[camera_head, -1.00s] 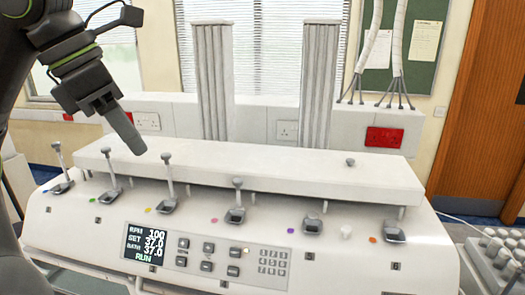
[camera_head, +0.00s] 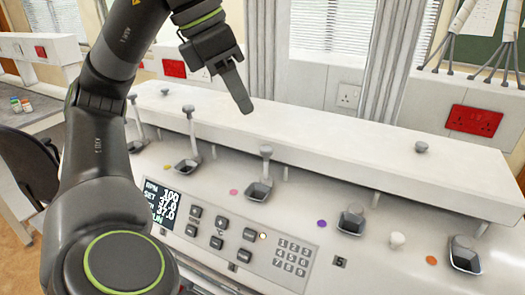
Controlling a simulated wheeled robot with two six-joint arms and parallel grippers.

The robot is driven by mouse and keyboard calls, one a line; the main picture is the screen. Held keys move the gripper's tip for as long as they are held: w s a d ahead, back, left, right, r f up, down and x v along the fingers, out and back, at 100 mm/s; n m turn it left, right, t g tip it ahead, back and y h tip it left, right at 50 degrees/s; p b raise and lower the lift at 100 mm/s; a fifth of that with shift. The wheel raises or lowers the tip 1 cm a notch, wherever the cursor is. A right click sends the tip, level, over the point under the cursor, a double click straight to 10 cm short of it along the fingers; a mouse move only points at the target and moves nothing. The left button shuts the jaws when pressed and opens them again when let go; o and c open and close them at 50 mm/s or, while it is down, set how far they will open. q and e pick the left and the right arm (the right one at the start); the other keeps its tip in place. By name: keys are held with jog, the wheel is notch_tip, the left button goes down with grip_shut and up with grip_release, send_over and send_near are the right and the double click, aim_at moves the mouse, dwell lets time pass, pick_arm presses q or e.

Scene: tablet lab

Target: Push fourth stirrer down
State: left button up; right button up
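The white dissolution machine (camera_head: 300,265) fills the middle of the head view, with a row of stirrers rising from dark cups. The fourth stirrer (camera_head: 266,152), beside the pink dot, stands up out of its cup (camera_head: 259,190), its round knob just below the level of the white top slab's edge. The third stirrer (camera_head: 189,112) and second stirrer (camera_head: 132,98) stand taller to its left. My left gripper (camera_head: 243,103) appears shut and empty, pointing down above the slab, up and left of the fourth stirrer's knob and apart from it. My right gripper is out of view.
The fifth cup (camera_head: 351,222) and sixth cup (camera_head: 466,256) lie to the right, with a white knob (camera_head: 397,240) between them. A grey knob (camera_head: 421,147) sits on the slab (camera_head: 340,140). The display (camera_head: 162,203) and keypad (camera_head: 292,255) are in front.

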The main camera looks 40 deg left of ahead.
aim_at(265, 148)
pick_arm(q)
jog(key=x, duration=0.8)
jog(key=shift+f, duration=0.35)
jog(key=shift+w+d+f, duration=0.1)
jog(key=shift+w+f, duration=0.3)
jog(key=shift+f, duration=0.2)
jog(key=shift+s, duration=0.15)
jog(key=shift+c, duration=0.4)
grip_shut()
